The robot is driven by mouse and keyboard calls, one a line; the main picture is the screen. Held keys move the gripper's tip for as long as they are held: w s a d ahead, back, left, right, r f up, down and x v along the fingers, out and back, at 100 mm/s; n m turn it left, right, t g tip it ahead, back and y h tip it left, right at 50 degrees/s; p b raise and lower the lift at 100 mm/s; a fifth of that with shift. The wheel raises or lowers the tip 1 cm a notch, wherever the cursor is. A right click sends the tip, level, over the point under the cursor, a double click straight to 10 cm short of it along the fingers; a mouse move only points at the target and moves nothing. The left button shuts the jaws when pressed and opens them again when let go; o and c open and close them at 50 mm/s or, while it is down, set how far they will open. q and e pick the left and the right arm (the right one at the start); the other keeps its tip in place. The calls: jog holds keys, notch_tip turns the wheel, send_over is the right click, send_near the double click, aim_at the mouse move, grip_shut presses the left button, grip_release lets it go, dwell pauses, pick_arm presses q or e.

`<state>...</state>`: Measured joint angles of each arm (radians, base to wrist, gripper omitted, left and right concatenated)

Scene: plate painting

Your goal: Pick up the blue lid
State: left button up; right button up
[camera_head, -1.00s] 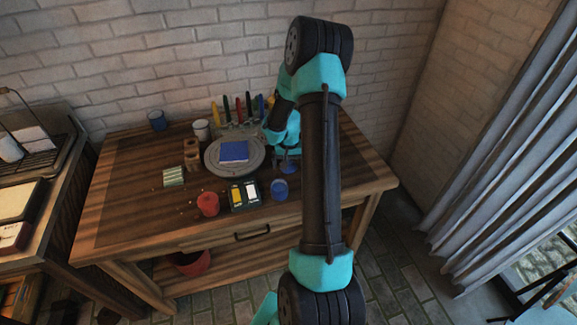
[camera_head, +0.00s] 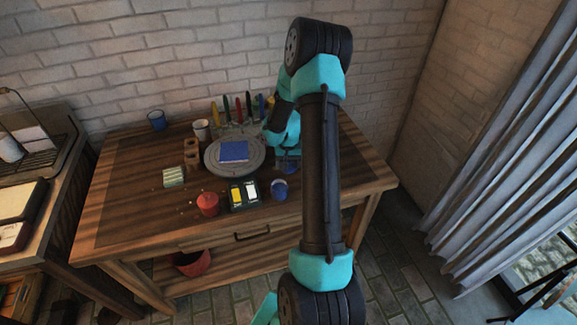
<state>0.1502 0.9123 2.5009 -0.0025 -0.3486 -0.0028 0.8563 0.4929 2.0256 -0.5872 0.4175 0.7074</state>
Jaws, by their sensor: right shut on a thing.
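My right gripper (camera_head: 287,156) is low over the right part of the table, in front of the turntable's right side. It is shut on the blue lid (camera_head: 288,167), which shows as a small dark blue patch just below the fingers. The fingers and arm partly hide the lid, so its tilt and whether it touches the table cannot be told. A small blue pot (camera_head: 279,189) stands just in front of the lid, near the table's front edge. My left gripper is not in view.
A grey turntable (camera_head: 214,164) carries a blue square piece (camera_head: 234,151). A red pot (camera_head: 208,204) and a dark paint box (camera_head: 244,195) stand left of the blue pot. Several coloured tools (camera_head: 238,108) stand behind.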

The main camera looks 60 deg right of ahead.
jog(key=shift+c, duration=0.8)
notch_tip(320, 180, up, 10)
jog(key=shift+a, duration=0.1)
dwell(0.4)
